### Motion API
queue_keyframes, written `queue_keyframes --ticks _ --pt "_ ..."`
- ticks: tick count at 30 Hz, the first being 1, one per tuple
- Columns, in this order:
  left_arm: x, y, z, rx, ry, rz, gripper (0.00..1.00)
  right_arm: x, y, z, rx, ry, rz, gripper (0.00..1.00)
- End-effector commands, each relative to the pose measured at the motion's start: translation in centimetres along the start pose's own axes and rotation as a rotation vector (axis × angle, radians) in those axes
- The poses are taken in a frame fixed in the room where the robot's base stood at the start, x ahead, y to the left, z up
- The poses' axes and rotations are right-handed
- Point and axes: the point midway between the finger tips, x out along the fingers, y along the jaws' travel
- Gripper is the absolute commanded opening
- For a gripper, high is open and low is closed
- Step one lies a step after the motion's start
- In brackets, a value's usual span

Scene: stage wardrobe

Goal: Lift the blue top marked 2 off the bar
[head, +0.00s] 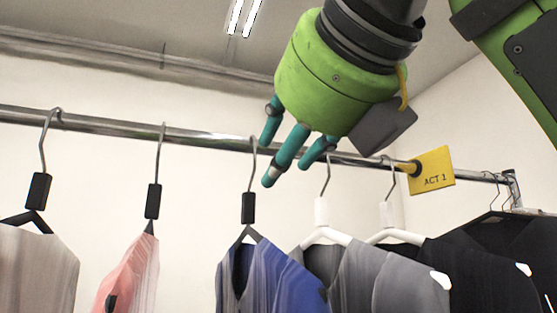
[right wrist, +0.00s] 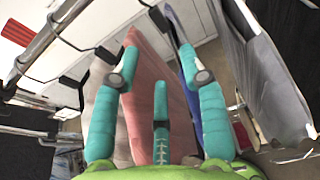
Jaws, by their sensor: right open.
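The blue top (head: 275,278) hangs from the bar (head: 210,138) on a dark hanger with a black grip block (head: 248,208). No number 2 can be read on it. In the right wrist view, a strip of the blue top (right wrist: 189,66) shows beside one finger, which partly hides it. My right gripper (head: 287,152) is open, with its teal fingers at bar height near the hanger's hook. In the right wrist view, my right gripper (right wrist: 152,70) has its fingers spread with nothing held between them. My left gripper is not in view.
A pink top (head: 128,272) and a pale top (head: 35,270) hang to the left. A grey garment (head: 385,275) on a white hanger is close on the right, with black garments (head: 480,275) beyond. A yellow ACT 1 sign (head: 432,170) is on the bar.

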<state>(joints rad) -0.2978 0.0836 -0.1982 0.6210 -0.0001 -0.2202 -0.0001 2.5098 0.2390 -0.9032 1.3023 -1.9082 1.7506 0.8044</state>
Motion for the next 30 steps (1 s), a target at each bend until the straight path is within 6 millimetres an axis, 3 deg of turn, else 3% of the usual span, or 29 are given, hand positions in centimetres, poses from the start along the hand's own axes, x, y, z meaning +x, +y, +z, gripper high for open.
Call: queue_keyframes --ticks 7,19,30 --pt "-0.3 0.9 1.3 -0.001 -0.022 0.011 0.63 3.1 0.0 0.0 0.001 0.005 0.000 0.43" --pt "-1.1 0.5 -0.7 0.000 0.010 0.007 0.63 7.9 0.1 0.0 0.000 0.005 0.002 0.43" --pt "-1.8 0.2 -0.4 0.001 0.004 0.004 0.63 12.2 0.1 -0.1 0.000 0.005 0.002 0.43"
